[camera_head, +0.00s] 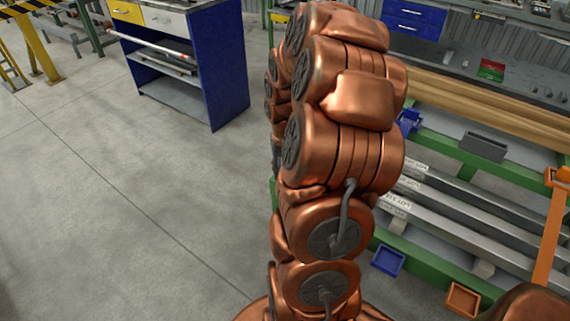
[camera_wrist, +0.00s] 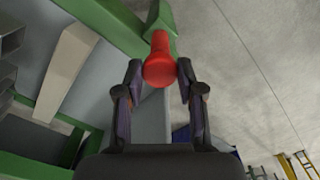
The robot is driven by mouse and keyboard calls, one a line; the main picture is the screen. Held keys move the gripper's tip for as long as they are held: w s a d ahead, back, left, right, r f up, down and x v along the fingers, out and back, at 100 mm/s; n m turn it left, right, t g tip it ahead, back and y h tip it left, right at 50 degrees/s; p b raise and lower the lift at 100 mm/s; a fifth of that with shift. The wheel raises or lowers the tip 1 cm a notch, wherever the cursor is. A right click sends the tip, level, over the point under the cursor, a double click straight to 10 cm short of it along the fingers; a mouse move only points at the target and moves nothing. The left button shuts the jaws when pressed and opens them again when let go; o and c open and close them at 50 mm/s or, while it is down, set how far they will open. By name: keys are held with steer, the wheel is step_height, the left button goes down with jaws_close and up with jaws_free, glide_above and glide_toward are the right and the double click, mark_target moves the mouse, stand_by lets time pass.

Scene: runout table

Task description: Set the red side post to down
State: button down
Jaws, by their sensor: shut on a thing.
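The red side post (camera_wrist: 160,67) shows in the wrist view at the top centre, a red rod with a wider rounded end. It sits beside the corner of a green frame (camera_wrist: 163,19). My gripper (camera_wrist: 160,75) has its two dark fingers on either side of the red post's end and is shut on it. The far end of the post by the green frame is partly hidden by its own head. In the head view my copper arm covers the middle, and neither the gripper nor the red post shows there.
In the head view, a green-framed table (camera_head: 425,262) with long grey bars (camera_head: 455,228) stands at the right. A blue cabinet (camera_head: 215,70) stands at the back left. The floor at left is clear.

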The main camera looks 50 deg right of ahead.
steer(key=shift+f, duration=0.85)
steer(key=shift+a, duration=0.1)
steer(key=c, duration=0.7)
jaws_free()
step_height(320, 180, up, 12)
steer(key=shift+f, duration=0.1)
